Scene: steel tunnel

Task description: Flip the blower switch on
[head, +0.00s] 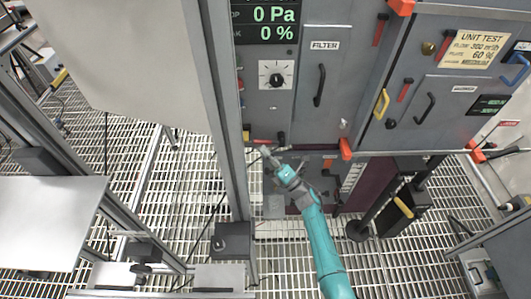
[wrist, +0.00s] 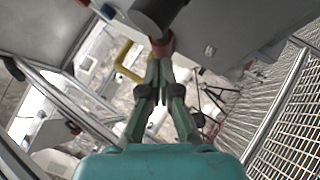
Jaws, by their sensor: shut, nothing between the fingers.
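My gripper (head: 267,153) is at the lower edge of the grey panel in the head view, its fingers shut and empty. In the wrist view the closed fingertips (wrist: 159,65) point at a dark rounded part with a red collar (wrist: 161,45), very close to them or touching; I cannot tell which. A short dark lever (head: 281,137) and a red strip (head: 262,141) show just above my gripper in the head view. No blower label is readable, so I cannot tell for sure which part is the blower switch or its position.
Above are a dial (head: 277,79), a display (head: 266,22) reading 0 Pa and 0 %, and the filter door handle (head: 319,85). An upright metal post (head: 228,130) stands left of my gripper. Orange corner pieces (head: 345,148) stick out at right. Grating covers the floor.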

